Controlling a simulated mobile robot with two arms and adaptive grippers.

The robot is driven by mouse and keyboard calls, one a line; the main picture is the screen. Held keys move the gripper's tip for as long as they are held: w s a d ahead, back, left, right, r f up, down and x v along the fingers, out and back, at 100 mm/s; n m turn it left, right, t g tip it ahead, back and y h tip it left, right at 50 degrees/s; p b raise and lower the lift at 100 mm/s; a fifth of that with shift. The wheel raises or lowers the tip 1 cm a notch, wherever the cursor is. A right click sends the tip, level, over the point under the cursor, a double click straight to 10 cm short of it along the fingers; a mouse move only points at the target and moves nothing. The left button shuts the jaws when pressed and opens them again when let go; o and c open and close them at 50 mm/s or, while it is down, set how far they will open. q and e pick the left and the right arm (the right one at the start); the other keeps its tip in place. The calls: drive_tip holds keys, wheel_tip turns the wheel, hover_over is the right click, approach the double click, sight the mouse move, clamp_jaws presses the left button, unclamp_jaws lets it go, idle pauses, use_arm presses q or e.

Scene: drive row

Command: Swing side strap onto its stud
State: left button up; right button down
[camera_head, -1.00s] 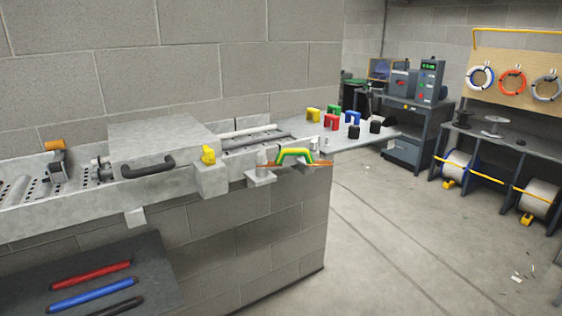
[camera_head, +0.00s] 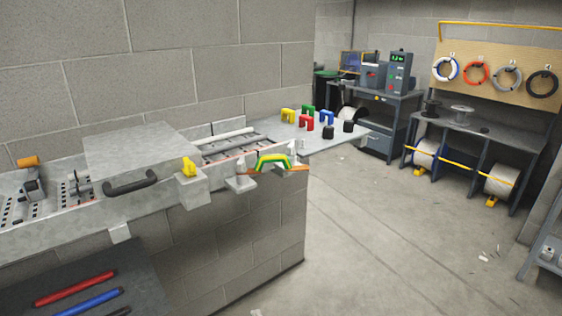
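A thin orange strap-like piece (camera_head: 292,169) runs at the right end of the grey tray (camera_head: 150,213) on the block wall. A green and yellow arched piece (camera_head: 272,158) stands over it. A pale upright post (camera_head: 241,171) on a bracket stands to its left, and another pale upright shows at its right end. I cannot tell which of these is the stud, or whether the strap is hooked on one. Neither of my grippers is in view.
A grey lid with a black handle (camera_head: 131,184) covers part of the tray. A yellow knob (camera_head: 189,166) sits beside it. Coloured clips stand on a side shelf (camera_head: 335,141). Red and blue rods lie on a lower shelf (camera_head: 40,281). The floor (camera_head: 400,235) is mostly clear.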

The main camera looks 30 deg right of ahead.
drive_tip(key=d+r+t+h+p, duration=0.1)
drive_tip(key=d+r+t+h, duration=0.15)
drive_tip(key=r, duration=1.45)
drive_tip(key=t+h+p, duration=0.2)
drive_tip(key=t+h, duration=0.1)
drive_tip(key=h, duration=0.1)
approach(280, 161)
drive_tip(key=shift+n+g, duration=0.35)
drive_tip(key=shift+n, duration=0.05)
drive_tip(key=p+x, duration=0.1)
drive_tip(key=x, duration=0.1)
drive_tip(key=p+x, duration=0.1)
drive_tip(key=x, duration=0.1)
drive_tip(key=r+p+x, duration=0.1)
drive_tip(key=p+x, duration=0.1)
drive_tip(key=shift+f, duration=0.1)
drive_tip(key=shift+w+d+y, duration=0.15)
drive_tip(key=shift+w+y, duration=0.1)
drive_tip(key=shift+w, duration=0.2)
drive_tip(key=shift+p, duration=0.3)
